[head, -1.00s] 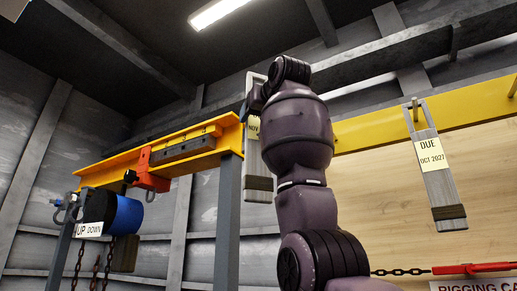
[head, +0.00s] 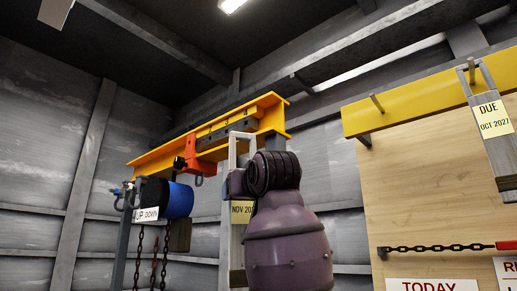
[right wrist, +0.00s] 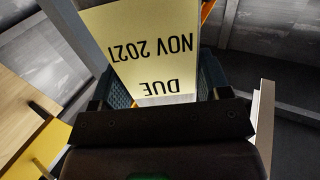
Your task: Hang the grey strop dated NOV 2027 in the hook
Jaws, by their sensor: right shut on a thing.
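The grey strop (head: 238,258) with a yellow tag reading NOV 20.. hangs upright in my right gripper (head: 238,186). Its pale top loop stands above the gripper, in front of the yellow beam's near end. The right wrist view shows the tag (right wrist: 140,45) upside down, reading DUE NOV 2027, between the fingers of my right gripper (right wrist: 158,95). A small grey hook (head: 198,181) hangs under the orange trolley (head: 194,160), left of the strop's loop and apart from it in the picture. My arm hides part of the strop. My left gripper is out of view.
The yellow beam (head: 160,158) carries a blue hoist (head: 179,201) with chains and an UP DOWN label. At right, a yellow rail (head: 415,108) on a wooden board has an empty peg (head: 376,103) and a grey strop tagged OCT 2027 (head: 505,160).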

